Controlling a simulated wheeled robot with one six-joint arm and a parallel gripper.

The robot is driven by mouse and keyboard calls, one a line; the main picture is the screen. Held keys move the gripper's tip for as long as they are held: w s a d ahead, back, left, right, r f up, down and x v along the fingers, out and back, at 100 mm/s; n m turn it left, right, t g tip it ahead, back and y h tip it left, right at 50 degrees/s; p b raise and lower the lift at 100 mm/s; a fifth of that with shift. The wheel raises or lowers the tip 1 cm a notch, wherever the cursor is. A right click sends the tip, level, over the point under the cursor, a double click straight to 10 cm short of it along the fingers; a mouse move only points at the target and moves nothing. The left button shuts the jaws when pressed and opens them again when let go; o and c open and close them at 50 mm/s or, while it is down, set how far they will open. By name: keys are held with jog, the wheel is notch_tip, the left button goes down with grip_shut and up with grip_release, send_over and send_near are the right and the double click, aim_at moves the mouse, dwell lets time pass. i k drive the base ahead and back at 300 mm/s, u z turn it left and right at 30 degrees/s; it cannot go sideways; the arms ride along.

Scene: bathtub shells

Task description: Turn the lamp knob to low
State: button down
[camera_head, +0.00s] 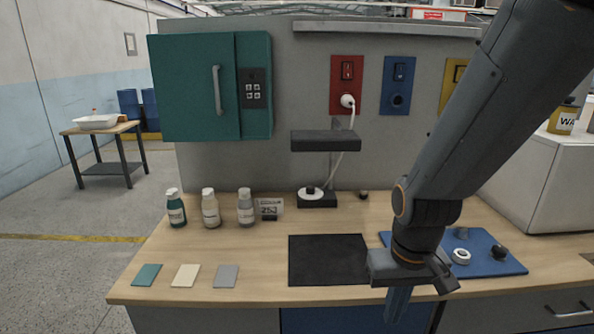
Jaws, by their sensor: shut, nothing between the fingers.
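The dark lamp has a flat rectangular head (326,141) in front of the grey back panel. Its dark base (319,202) stands on the bench below. A small black knob (311,188) sits on a white disc on this base; its pointer setting is too small to read. A white cord runs from the lamp to a white plug (347,101) in the red socket plate (347,84). My gripper (398,318) is shut and empty, pointing down near the bench's front edge, to the right of and nearer than the lamp, well apart from the knob.
A black mat (327,260) lies between the lamp and the front edge. A blue mat (510,266) with small parts lies right, partly behind my arm. Three bottles (211,208) and a small sign (269,207) stand left of the lamp; three coloured cards (186,276) lie front left.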

aim_at(310, 191)
jog(key=z, duration=0.2)
jog(key=k, duration=0.45)
jog(key=u, duration=0.9)
jog(key=i, duration=1)
jog(key=z, duration=0.7)
